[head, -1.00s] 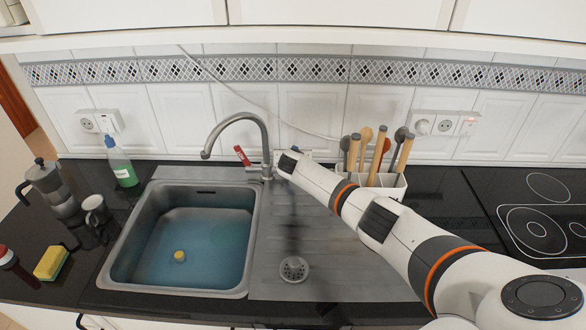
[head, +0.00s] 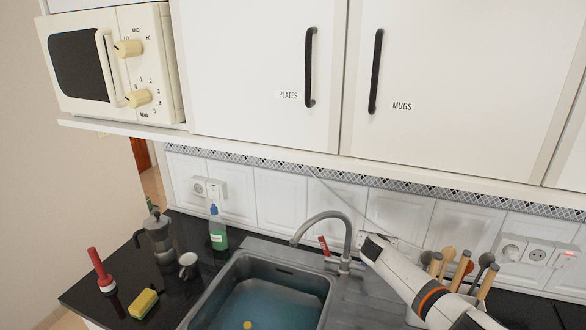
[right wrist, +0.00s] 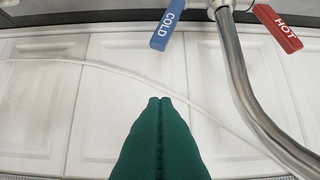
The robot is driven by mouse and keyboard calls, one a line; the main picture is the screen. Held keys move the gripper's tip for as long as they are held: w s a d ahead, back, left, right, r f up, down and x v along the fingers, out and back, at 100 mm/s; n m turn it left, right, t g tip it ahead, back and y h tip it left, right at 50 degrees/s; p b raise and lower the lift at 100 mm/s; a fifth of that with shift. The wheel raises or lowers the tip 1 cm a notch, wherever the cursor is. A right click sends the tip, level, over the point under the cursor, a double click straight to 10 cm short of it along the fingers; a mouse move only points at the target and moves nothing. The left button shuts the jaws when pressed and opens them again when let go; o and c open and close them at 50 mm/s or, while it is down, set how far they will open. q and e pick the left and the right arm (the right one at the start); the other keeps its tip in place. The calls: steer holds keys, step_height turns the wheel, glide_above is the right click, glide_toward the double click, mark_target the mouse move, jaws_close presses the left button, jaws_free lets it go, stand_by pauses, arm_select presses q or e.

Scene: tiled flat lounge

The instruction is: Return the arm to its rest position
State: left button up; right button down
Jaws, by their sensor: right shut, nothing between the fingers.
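My right arm (head: 410,275) reaches in from the lower right of the head view, its far end beside the base of the sink tap (head: 345,232). The gripper itself is hidden or too indistinct there. In the right wrist view my right gripper (right wrist: 160,100) shows as two green fingers, tips together and empty, in front of white wall tiles. The tap's steel spout (right wrist: 245,80) is to the right of the fingers, apart from them in the picture. The blue COLD handle (right wrist: 166,25) and red HOT handle (right wrist: 277,28) are above them. My left gripper is not in view.
The sink (head: 265,265) holds water and a small yellow thing. Wooden-handled utensils (head: 462,268) stand close to the arm. A green bottle (head: 218,232), moka pot (head: 158,236), mug (head: 188,264) and sponge (head: 143,303) are left. Cupboards (head: 440,60) and a microwave (head: 105,65) hang above.

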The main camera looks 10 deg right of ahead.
steer(key=s+a+f+m+g+y, duration=0.1)
steer(key=s+a+f+m+y, duration=0.1)
steer(key=s+a+f+m, duration=0.55)
steer(key=s+a+f+m+g+y, duration=0.2)
steer(key=s+a+f+m, duration=0.15)
steer(key=s+a, duration=0.75)
steer(key=s+a+r+m+g+y, duration=0.15)
steer(key=s+r+m, duration=0.25)
steer(key=s+m, duration=0.75)
steer(key=s+r+m+g+y, duration=0.1)
steer(key=s+r+m+g, duration=0.3)
steer(key=s, duration=1.4)
step_height(320, 180, down, 35)
steer(key=s+b, duration=0.2)
steer(key=b, duration=0.6)
steer(key=s+d+f+b, duration=0.1)
steer(key=s+f+b, duration=0.2)
steer(key=s+f, duration=0.5)
steer(key=s+d+f+b, duration=0.1)
steer(key=s+f+b, duration=0.2)
steer(key=s+f, duration=0.5)
step_height(320, 180, down, 6)
steer(key=shift+s+d+f+m+g, duration=0.1)
steer(key=shift+s+d+m+g, duration=0.05)
steer(key=shift+d+m+g, duration=0.15)
